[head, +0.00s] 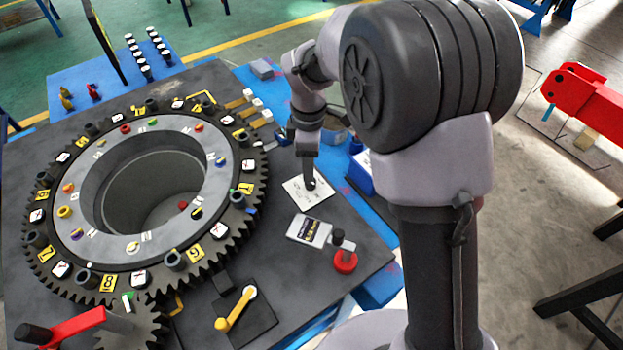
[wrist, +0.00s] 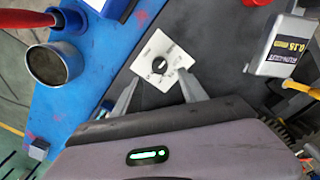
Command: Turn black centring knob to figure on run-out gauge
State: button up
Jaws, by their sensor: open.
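The black centring knob (wrist: 159,66) sits on a white square plate (wrist: 177,51) with small dark marks around it. Its pointer direction is too small to tell. In the wrist view my gripper (wrist: 158,78) is open, with one finger to each side of the plate's near part and the knob between and slightly beyond the tips. In the head view my gripper (head: 309,172) hangs just over the knob and partly hides it on its plate (head: 302,197). The run-out gauge (wrist: 279,54) is a grey box reading 0.15 mm; it also shows in the head view (head: 309,230).
A big toothed ring (head: 118,267) with numbered yellow tags fills the table's left. A red-based black knob (head: 345,262) stands beside the gauge, and a yellow-handled crank (head: 237,308) lies in front. A dark-filled cup (wrist: 55,64) stands on the blue strip.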

aim_at(310, 184)
notch_tip(310, 184, down, 7)
jog(key=shift+f+b, duration=0.1)
jog(key=shift+b, duration=0.95)
jog(key=shift+c, duration=0.4)
grip_shut()
